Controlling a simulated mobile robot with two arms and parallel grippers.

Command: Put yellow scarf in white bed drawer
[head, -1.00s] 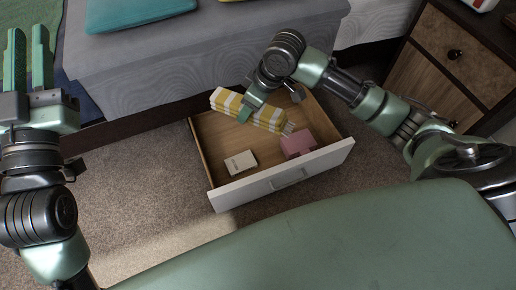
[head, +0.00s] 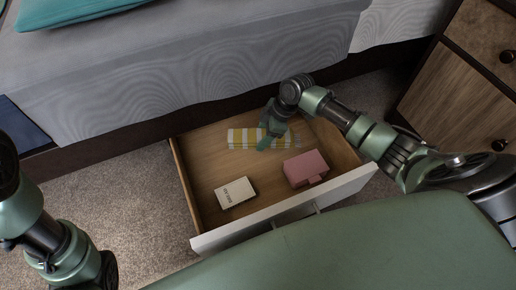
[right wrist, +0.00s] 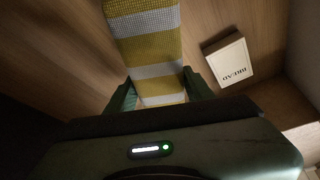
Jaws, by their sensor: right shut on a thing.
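The yellow-and-white striped scarf (head: 241,139) is inside the open white-fronted bed drawer (head: 345,187), toward its back. The scarf also shows in the right wrist view (right wrist: 146,45), running up between the fingers. My right gripper (head: 268,138) reaches down into the drawer and is shut on the scarf; its two fingers flank the scarf in the right wrist view (right wrist: 160,92). Whether the scarf touches the drawer floor is hard to tell. My left arm shows at the left edge of the head view, but its gripper is out of the picture.
A small white box (head: 235,192) lies at the front left of the drawer and a pink box (head: 305,168) at the front right. The grey bed (head: 190,70) stands behind. A wooden nightstand (head: 460,90) is at the right. Drawer floor between the boxes and scarf is bare.

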